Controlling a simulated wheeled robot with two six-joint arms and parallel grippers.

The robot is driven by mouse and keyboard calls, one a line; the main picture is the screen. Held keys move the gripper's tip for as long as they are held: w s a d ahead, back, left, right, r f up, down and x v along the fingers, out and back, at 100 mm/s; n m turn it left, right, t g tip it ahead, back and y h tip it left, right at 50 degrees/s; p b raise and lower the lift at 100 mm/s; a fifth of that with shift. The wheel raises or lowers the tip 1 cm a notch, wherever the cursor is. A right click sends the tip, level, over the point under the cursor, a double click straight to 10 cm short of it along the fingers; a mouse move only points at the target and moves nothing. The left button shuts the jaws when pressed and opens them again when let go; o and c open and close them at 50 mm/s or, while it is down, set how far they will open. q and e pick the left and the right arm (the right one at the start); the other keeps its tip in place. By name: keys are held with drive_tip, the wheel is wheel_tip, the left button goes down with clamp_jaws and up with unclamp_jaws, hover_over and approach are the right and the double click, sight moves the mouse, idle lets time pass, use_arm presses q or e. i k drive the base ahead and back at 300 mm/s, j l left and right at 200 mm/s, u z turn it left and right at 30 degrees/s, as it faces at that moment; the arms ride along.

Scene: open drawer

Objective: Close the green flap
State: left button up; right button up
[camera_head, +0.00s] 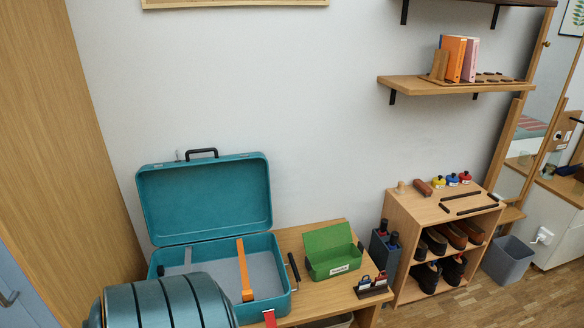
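A small green box (340,268) with a white label on its front stands on the wooden table. Its green flap (328,239) is open and stands up at the back of the box, leaning toward the wall. The inside of the box shows in part. Neither of my grippers shows in the head view, so nothing is seen touching the flap or the box.
An open teal suitcase (204,200) with an orange strap (244,270) stands left of the box. A ribbed teal rounded object (165,302) fills the lower left. A dark rack (373,286) sits at the table's right front. A wooden shoe shelf (404,210) stands farther right.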

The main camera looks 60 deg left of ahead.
sight(318, 240)
drive_tip(key=k+j+u, duration=0.1)
drive_tip(key=u, duration=1.35)
drive_tip(key=i+l+z, duration=0.1)
drive_tip(key=i, duration=0.3)
drive_tip(key=i+l, duration=0.15)
drive_tip(key=i, duration=0.2)
drive_tip(key=z, duration=0.05)
